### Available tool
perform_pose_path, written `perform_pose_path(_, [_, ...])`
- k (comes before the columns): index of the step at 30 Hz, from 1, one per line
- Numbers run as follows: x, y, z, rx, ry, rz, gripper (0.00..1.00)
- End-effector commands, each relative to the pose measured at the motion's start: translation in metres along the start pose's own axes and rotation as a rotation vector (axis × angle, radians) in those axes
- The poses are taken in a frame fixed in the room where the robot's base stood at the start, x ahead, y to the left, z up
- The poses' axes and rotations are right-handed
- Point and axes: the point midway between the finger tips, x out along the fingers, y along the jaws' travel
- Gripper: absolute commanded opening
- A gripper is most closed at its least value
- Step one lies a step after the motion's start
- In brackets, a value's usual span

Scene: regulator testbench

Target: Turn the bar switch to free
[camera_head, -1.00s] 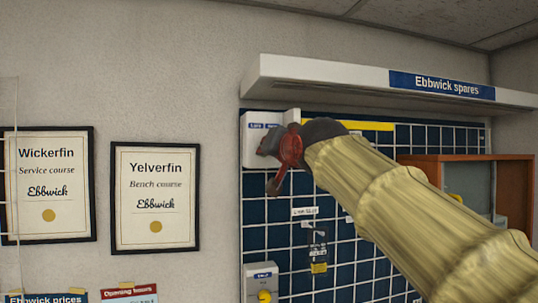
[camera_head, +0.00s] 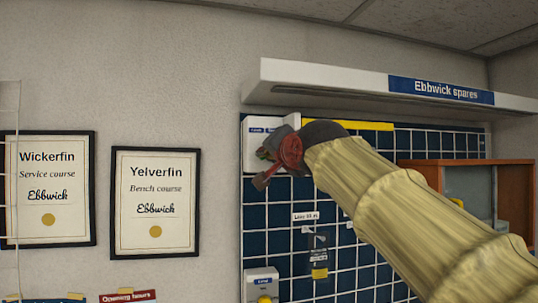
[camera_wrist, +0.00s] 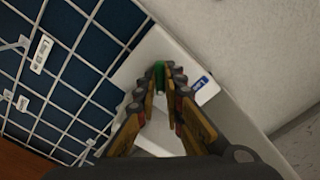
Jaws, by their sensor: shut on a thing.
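The bar switch is a green bar (camera_wrist: 159,70) on a white box (camera_wrist: 150,48) in the wrist view, between my fingertips. My gripper (camera_wrist: 162,80) is shut on it, one finger on each side. In the head view the white box (camera_head: 252,134) is mounted high at the left of the blue grid panel, under the shelf. My gripper (camera_head: 264,166) reaches its front from the right and covers most of it. A small blue label (camera_wrist: 199,83) shows on the box; its text is too small to read. Which position the bar points to cannot be told.
A white shelf (camera_head: 330,82) marked "Ebbwick spares" juts out just above. A second white box (camera_head: 261,282) with a yellow knob sits lower on the panel. Small hanging items (camera_head: 318,257) and an orange-brown cabinet (camera_head: 428,168) are to the right. Framed certificates hang left.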

Motion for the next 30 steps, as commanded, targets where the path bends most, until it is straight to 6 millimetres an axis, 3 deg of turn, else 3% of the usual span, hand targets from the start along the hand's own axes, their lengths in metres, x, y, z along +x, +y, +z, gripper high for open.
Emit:
perform_pose_path(5, [0.000, 0.001, 0.001, 0.001, -0.001, 0.001, 0.00])
perform_pose_path(6, [0.000, 0.001, 0.001, 0.001, -0.001, 0.001, 0.11])
perform_pose_path(15, [0.000, 0.000, 0.000, 0.000, -0.001, 0.000, 0.28])
perform_pose_path(25, [-0.002, 0.000, 0.000, 0.000, 0.000, 0.000, 0.28])
perform_pose_path(30, [-0.018, -0.001, -0.001, 0.000, 0.001, -0.001, 0.28])
